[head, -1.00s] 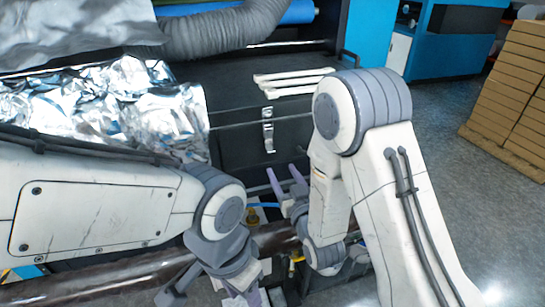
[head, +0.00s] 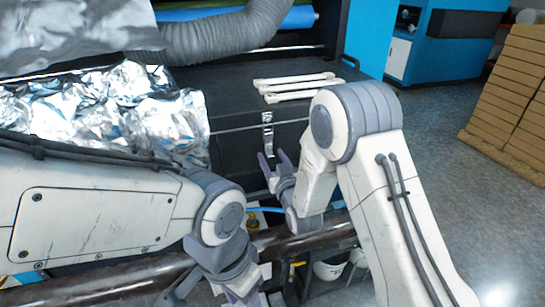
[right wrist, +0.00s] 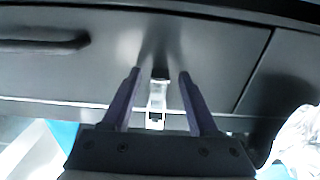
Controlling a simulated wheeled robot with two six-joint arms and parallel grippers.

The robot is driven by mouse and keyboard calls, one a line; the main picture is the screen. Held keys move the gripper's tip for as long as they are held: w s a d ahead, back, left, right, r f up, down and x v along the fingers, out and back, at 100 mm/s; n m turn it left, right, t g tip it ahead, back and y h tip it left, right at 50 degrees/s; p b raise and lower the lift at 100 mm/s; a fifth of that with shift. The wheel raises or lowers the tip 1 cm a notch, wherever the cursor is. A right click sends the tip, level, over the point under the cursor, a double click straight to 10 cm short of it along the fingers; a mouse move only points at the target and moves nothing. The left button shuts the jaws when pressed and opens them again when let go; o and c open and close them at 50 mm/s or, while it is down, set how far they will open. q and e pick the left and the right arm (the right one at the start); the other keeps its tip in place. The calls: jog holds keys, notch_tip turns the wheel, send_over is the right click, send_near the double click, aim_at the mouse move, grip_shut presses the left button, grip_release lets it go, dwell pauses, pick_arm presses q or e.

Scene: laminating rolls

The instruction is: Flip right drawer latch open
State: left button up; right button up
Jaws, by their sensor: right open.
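The silver drawer latch (head: 267,134) hangs upright on the front of the black drawer unit (head: 232,148). My right gripper (head: 271,156) is open and empty, just in front of the latch's lower end. In the right wrist view the latch (right wrist: 156,100) appears between the two spread fingers of my right gripper (right wrist: 159,74); I cannot tell whether they touch it. My left gripper (head: 225,287) is low at the bottom edge of the head view, partly cut off, and its finger gap is unclear.
White bars (head: 298,87) lie on top of the black unit. Crumpled silver foil (head: 95,105) covers the left side. A long dark roller (head: 100,285) runs below the arms. A white bucket (head: 328,269) stands beneath. Stacked brown boxes (head: 515,95) stand at the right, with open floor before them.

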grip_shut()
jog(key=shift+s+r+p, duration=0.1)
jog(key=shift+r+p, duration=0.2)
jog(key=shift+p, duration=0.2)
notch_tip(320, 180, up, 8)
jog(key=s+g+h+p, duration=0.2)
jog(key=g+h+p, duration=0.3)
jog(key=g+p, duration=1)
jog(key=shift+s+d+p, duration=0.25)
jog(key=shift+d+p, duration=0.2)
jog(key=shift+p, duration=1.4)
grip_release()
